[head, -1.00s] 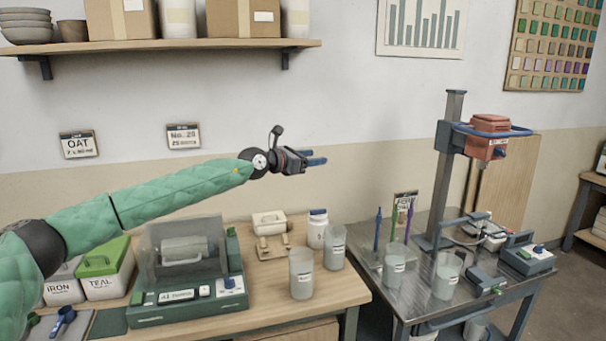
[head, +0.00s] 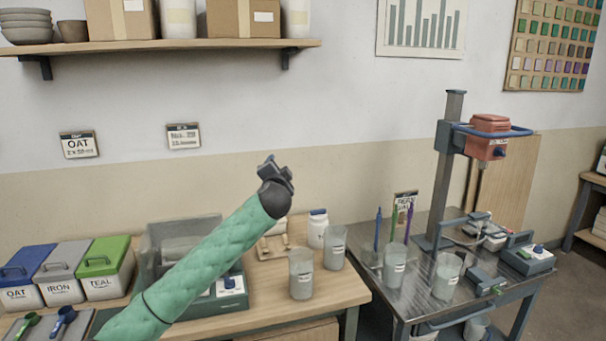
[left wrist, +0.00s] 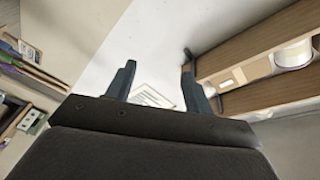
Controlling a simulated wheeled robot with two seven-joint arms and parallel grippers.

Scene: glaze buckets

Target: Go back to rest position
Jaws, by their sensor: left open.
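My left arm, in green padding, rises from the bottom of the head view. Its wrist end and left gripper (head: 274,168) are in front of the wall, above the wooden bench. The fingers hardly show there. In the left wrist view the left gripper (left wrist: 158,85) has its two grey-blue fingers apart with nothing between them. The wall and shelf lie beyond them. My right gripper is in neither view.
Below the arm is the bench (head: 325,292) with a balance (head: 232,285), cups (head: 301,275), a white jar (head: 317,230) and lidded tubs (head: 105,265). A metal table (head: 405,300) with a mixer stand (head: 446,170) is at right. A wall shelf (head: 180,50) is above.

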